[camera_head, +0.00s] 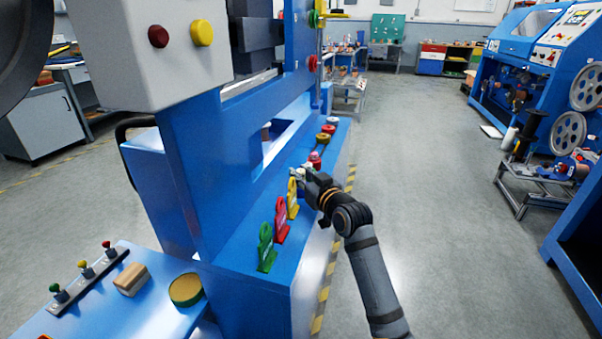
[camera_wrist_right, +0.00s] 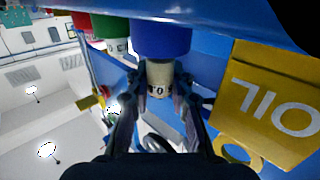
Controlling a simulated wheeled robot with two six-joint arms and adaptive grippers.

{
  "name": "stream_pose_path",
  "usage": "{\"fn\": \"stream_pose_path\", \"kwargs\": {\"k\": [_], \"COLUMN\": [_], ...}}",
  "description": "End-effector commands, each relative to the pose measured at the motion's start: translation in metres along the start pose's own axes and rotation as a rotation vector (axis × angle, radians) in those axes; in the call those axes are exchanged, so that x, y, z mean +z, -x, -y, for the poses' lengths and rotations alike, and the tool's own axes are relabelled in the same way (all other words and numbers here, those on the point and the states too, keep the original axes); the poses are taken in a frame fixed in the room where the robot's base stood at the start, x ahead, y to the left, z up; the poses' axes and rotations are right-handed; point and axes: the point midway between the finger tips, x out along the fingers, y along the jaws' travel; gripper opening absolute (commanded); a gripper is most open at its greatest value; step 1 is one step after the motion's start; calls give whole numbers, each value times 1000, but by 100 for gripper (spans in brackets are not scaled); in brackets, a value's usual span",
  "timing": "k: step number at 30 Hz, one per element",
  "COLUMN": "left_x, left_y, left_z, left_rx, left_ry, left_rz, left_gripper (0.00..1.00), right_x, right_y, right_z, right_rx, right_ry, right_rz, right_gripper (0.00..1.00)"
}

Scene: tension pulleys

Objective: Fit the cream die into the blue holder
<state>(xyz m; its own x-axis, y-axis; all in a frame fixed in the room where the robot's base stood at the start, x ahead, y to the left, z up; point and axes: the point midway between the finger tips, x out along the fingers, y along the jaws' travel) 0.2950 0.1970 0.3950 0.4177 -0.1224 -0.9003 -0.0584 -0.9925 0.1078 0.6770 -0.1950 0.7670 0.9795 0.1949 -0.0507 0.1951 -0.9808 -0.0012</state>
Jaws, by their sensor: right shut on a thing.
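The cream die (camera_wrist_right: 158,78), a small cylinder with dark print, is held between the two fingertips of my right gripper (camera_wrist_right: 160,92) in the right wrist view. One end of it meets the blue holder (camera_wrist_right: 161,38), a round blue cup. I cannot tell whether it only touches the holder or sits inside it. In the head view my right gripper (camera_head: 302,173) is over the blue ledge of the machine, and its own wrist hides much of the die and the holder. My left gripper is not in view.
A green holder (camera_wrist_right: 110,26) with a pale die is beside the blue one, with a red holder (camera_wrist_right: 86,20) beyond. A yellow OIL tag (camera_wrist_right: 262,100) is close to the gripper. Red (camera_head: 281,222) and green (camera_head: 266,250) tags stand along the ledge. Open floor (camera_head: 430,200) lies right.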

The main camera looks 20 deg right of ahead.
Motion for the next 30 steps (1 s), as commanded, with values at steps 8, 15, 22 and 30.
{"fn": "stream_pose_path", "kwargs": {"k": [8, 15, 22, 30], "left_x": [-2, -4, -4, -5], "left_y": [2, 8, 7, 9], "left_z": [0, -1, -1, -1], "left_rx": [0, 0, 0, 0], "left_ry": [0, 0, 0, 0], "left_rz": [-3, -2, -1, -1], "left_gripper": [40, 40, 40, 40], "right_x": [-1, -2, -1, -2], "right_y": [0, 0, 0, 0], "right_z": [0, 0, 0, 0], "right_rx": [0, 0, 0, 0], "right_ry": [0, -1, -1, -1], "right_rz": [-1, -1, -1, -1], "right_gripper": [0, 0, 0, 0]}}
